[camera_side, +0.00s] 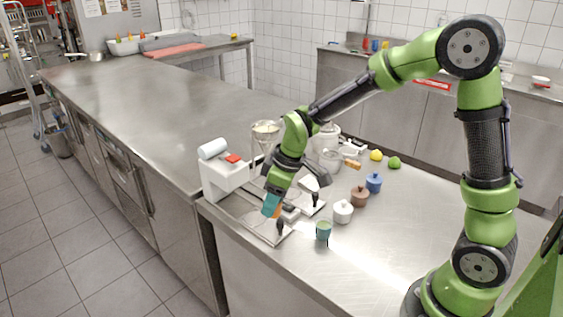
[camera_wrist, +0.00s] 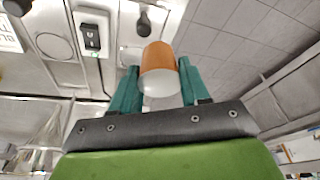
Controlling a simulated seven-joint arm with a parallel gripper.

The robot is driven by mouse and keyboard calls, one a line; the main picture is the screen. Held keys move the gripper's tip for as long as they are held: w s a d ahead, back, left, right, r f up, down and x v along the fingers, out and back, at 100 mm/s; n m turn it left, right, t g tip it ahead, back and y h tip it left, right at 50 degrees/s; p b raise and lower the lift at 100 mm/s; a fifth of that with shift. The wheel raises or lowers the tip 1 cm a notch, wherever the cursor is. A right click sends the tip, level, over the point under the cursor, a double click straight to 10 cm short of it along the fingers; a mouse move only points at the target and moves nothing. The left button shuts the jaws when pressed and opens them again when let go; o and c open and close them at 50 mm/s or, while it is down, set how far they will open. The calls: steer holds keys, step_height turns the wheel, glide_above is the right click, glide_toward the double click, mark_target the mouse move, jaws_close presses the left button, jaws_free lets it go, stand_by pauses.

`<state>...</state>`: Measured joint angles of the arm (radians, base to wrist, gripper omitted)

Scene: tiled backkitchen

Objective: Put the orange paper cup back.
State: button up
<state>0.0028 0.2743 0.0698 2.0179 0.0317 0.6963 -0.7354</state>
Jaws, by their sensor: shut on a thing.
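The orange paper cup (camera_wrist: 158,58) is between the two teal fingers of my gripper (camera_wrist: 158,72) in the wrist view, its whitish end towards the camera. In the side view my gripper (camera_side: 272,205) points down at the front left corner of the steel counter, with a little of the orange cup (camera_side: 278,209) showing beside the teal fingers. The gripper is shut on the cup. It is over or beside the flat metal plates in front of the white machine (camera_side: 222,172); the fingers hide much of the cup, and I cannot tell its exact height.
A green cup (camera_side: 323,231) stands to the right of the gripper. White (camera_side: 343,211), brown (camera_side: 360,197) and blue (camera_side: 374,183) lidded pots stand in a row behind it. A lemon (camera_side: 376,155) and a lime (camera_side: 394,163) lie farther back. The counter's front right is clear.

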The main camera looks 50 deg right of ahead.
steer(key=s+f, duration=0.1)
steer(key=s, duration=0.1)
steer(key=s+f, duration=0.2)
steer(key=s, duration=0.1)
steer(key=s+f, duration=0.1)
steer(key=s, duration=0.2)
steer(key=shift+s+d+f, duration=0.1)
steer(key=shift+s+f, duration=0.3)
steer(key=shift+f, duration=0.05)
steer(key=shift+w+d+f, duration=0.1)
steer(key=shift+w+f, duration=0.05)
steer(key=shift+f, duration=1.55)
steer(key=shift+f, duration=0.2)
steer(key=o, duration=1.2)
steer(key=shift+o, duration=0.6)
